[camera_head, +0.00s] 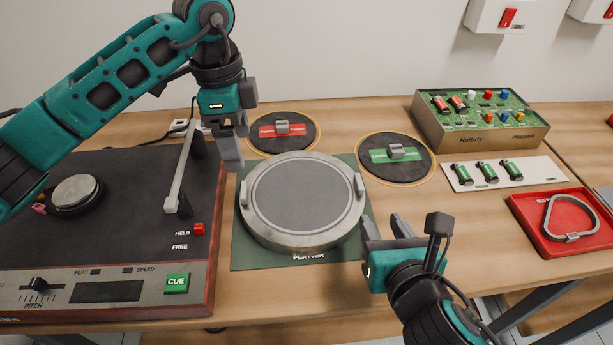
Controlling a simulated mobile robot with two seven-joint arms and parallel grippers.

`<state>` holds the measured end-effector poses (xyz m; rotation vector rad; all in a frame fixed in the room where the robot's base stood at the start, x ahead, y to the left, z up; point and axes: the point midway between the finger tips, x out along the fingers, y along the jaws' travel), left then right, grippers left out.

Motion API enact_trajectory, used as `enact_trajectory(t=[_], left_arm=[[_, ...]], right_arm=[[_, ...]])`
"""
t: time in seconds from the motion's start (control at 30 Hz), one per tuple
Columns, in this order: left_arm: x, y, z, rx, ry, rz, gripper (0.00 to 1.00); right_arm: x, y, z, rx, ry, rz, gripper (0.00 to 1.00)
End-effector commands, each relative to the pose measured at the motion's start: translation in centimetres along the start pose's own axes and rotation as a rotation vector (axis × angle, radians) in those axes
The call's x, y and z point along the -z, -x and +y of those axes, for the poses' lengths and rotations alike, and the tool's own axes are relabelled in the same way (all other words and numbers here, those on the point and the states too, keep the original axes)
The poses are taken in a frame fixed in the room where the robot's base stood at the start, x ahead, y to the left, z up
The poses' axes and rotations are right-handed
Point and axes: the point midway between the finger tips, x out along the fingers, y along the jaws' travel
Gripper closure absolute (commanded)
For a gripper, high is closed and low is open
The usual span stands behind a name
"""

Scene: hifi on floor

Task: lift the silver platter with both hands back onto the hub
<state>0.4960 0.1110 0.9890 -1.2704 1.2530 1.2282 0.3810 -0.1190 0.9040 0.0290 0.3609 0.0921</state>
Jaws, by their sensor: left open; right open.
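The silver platter (302,200) is a round disc with a grey top and a handle on its left and right sides. It lies flat on a green mat labelled PLATTER (257,258). My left gripper (236,150) points down beyond the platter's upper left edge, open and empty. My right gripper (385,232) is open and empty, just off the platter's lower right edge. The turntable deck (130,222) stands at left. A round silver part (76,194) shows at its far left, perhaps the hub; my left arm is near it.
A tonearm-like bar (181,165) stands on the deck's right side. Two round dark pads (283,145) (378,170) lie behind the platter. A green circuit box (452,132), a white battery strip (540,171) and a red tray (524,207) holding a grey belt (551,213) lie right.

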Motion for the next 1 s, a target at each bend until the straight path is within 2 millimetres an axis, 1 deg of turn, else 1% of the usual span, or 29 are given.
enact_trajectory(t=[0.03,0.13,0.37,0.5,0.57,0.67,1.0], left_arm=[[-0.7,0.5,-0.4,0.016,0.033,-0.036,0.19],[-1.3,0.9,-0.7,0.028,0.063,-0.065,0.19],[-1.2,0.8,-0.6,0.027,0.062,-0.063,0.19],[-1.2,0.2,-0.6,0.025,0.061,-0.061,0.19],[-1.3,-0.4,-0.6,0.023,0.061,-0.061,0.19],[-1.4,-2.0,-0.6,0.023,0.061,-0.061,0.19],[-1.7,-8.6,-0.7,0.022,0.06,-0.06,0.19]], right_arm=[[-0.2,0.1,0.0,0.001,0.027,-0.005,0.57],[-0.3,0.1,0.0,0.003,0.049,-0.008,0.57],[-0.3,0.1,0.0,0.003,0.048,-0.008,0.57],[-0.3,-0.5,0.0,0.004,0.048,-0.008,0.57],[-0.3,-1.1,0.0,0.005,0.047,-0.007,0.57],[-0.3,-2.7,0.0,0.005,0.046,-0.009,0.57],[-0.4,-9.3,0.0,0.006,0.046,-0.008,0.57]])
